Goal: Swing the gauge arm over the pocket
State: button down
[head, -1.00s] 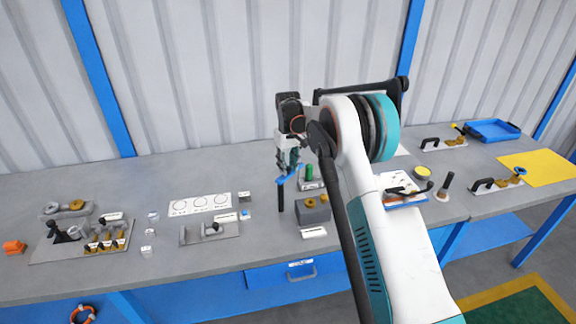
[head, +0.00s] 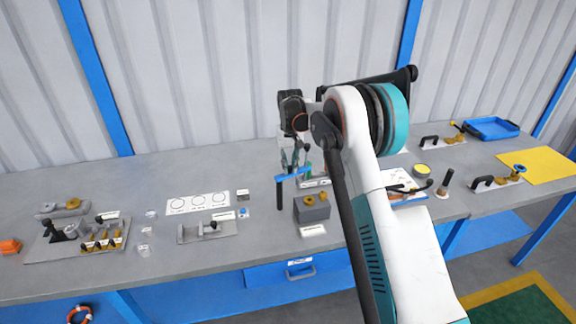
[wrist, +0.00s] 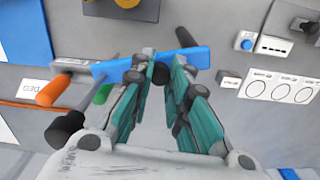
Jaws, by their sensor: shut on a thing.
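The gauge arm (head: 292,174) is a slim blue bar, held above the bench and slightly tilted in the head view. A black post (head: 279,196) stands under its left end. In the wrist view the blue bar (wrist: 115,68) runs across between my fingertips, with the dark post (wrist: 186,38) at its right end. My gripper (head: 294,166) is shut on the bar; its fingertips (wrist: 163,68) partly hide it. A grey block (head: 311,208) with brass pieces on top sits right of the post. I cannot make out the pocket clearly.
A green cylinder (wrist: 104,93) and an orange cylinder (wrist: 54,90) stand close beside the gripper. A fixture plate (head: 207,232) and a card with circles (head: 198,202) lie to the left. A blue tray (head: 492,128) is far right. The bench between the card and back wall is clear.

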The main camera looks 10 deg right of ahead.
jog(key=shift+s+a+m+b, duration=0.1)
jog(key=shift+s+m+b, duration=0.35)
jog(key=shift+m, duration=1.1)
jog(key=shift+s+a+m+b, duration=0.15)
jog(key=shift+s+m, duration=0.6)
jog(key=shift+m, duration=0.85)
jog(key=shift+s+m+b, duration=0.35)
jog(key=shift+s+m, duration=0.25)
jog(key=shift+m, duration=0.95)
jog(key=c, duration=1.5)
grip_release()
notch_tip(320, 180, up, 12)
